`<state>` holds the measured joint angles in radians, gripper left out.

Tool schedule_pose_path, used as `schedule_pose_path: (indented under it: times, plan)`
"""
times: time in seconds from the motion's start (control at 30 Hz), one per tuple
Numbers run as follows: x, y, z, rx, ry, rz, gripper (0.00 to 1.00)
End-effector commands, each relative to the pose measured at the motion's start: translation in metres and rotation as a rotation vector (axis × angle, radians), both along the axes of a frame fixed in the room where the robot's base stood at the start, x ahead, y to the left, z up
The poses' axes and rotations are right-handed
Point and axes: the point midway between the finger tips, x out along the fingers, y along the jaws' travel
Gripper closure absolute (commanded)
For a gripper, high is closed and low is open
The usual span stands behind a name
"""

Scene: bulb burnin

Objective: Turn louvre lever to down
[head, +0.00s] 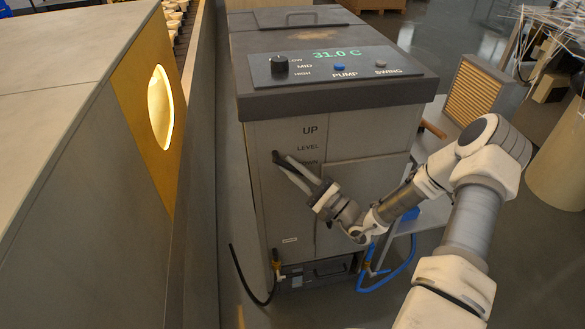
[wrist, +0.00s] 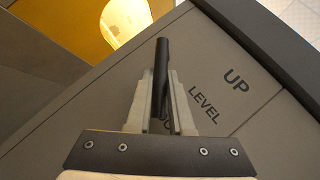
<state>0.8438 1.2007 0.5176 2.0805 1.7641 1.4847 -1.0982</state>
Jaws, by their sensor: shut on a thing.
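The louvre lever (wrist: 161,62) is a thin black bar on the front of the grey cooler cabinet (head: 375,135). In the wrist view it stands between the two fingers of my gripper (wrist: 160,95), which is shut on it. In the head view my gripper (head: 287,165) reaches the lever at the left part of the cabinet front. The labels UP (wrist: 236,80) and LEVEL (wrist: 204,104) show; the lowest label is partly hidden by my gripper in both views. In the head view the lever is mostly hidden by my fingers, and its end lies near the height between LEVEL and the lowest label.
The cabinet top carries a black knob (head: 279,65), a 31.0 C display (head: 337,53), a blue PUMP button (head: 339,67) and a SWING button (head: 381,64). A wall with a glowing round opening (head: 160,107) stands close on the left. Blue hoses (head: 388,284) lie below right.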

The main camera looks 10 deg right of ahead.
Motion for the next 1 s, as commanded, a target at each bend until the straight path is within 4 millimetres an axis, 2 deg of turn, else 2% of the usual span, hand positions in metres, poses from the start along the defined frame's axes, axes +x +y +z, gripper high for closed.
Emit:
schedule_pose_path:
  times: [0.03,0.07,0.2,0.5,0.63,0.77,1.0]
  plan:
    - [-0.001,0.001,-0.001,0.000,0.004,0.002,1.00]
    - [-0.001,0.001,-0.001,0.001,0.005,0.003,0.76]
    - [-0.001,0.001,-0.001,0.000,0.004,0.002,0.51]
    - [-0.001,0.000,-0.001,-0.001,0.002,0.001,0.50]
    - [-0.006,-0.006,-0.004,-0.001,0.003,-0.001,0.50]
    - [-0.022,-0.020,-0.012,0.000,0.005,-0.002,0.50]
    - [-0.063,-0.057,-0.034,0.000,0.006,-0.003,0.50]
